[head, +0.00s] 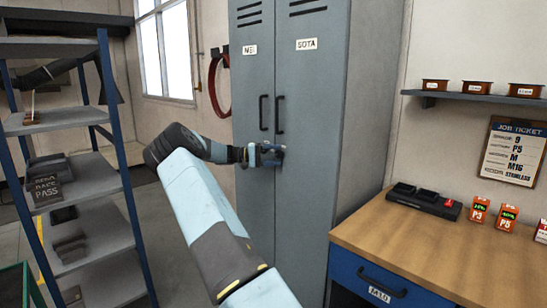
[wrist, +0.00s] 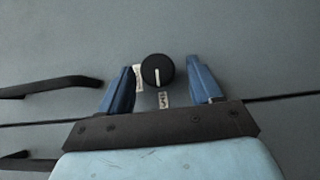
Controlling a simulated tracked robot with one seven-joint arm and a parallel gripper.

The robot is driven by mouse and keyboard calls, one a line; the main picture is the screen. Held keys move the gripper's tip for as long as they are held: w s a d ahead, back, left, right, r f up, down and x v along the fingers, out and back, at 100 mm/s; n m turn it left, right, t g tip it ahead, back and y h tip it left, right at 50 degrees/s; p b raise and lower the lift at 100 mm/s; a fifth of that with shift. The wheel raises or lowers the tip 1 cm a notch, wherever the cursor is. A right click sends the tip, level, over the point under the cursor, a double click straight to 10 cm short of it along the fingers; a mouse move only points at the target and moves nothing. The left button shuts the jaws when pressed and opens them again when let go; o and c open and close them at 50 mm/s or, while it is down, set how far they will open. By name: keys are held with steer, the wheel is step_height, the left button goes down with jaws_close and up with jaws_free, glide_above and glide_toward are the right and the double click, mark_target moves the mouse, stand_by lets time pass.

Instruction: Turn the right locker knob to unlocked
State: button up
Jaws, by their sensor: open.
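The tall grey locker (head: 307,80) has two doors, labelled MEI on the left and SOTA on the right. In the wrist view a round black knob (wrist: 157,63) with a white pointer line sits on the right door, beside the door seam. The pointer lies towards the lower small white label (wrist: 164,99); another label (wrist: 138,78) is left of the knob. Their text is unreadable. My gripper (wrist: 161,68) is open, its blue fingers either side of the knob with gaps showing. In the head view my gripper (head: 265,155) is at the locker front, below the handles, hiding the knob.
Two black door handles (head: 279,114) stand out above my gripper; they show at the left of the wrist view. A wooden workbench (head: 400,240) is at the right, with small devices on it. A shelf rack (head: 75,170) stands at the left.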

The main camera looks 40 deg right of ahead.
steer(key=v, duration=1.4)
steer(key=shift+d+f, duration=0.1)
steer(key=shift+d, duration=0.1)
